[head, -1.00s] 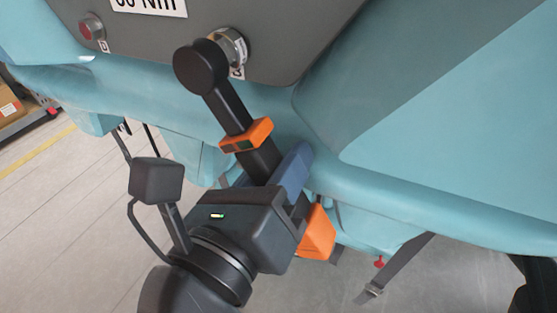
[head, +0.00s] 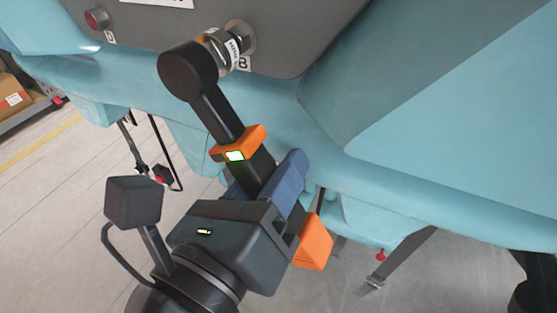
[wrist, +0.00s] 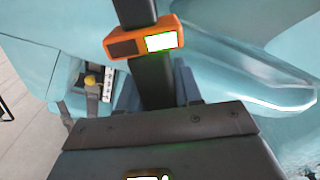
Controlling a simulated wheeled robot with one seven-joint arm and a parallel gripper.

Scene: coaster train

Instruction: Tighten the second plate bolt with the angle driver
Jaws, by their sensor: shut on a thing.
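The angle driver is a black tool with a round head (head: 187,72), a silver socket (head: 217,46) and an orange collar (head: 240,143) whose small display glows bright green. The display also shows lit in the wrist view (wrist: 160,43). My gripper (head: 263,180) is shut on the driver's black handle, with blue pads on either side. The orange handle end (head: 315,243) sticks out below. The socket points at a round silver bolt seat (head: 244,37) beside label B on the grey plate (head: 290,50). The bolt's head is largely hidden by the socket; I cannot tell whether they touch.
Straps (head: 405,258) hang below. A shelf with boxes (head: 14,100) stands far left over open floor.

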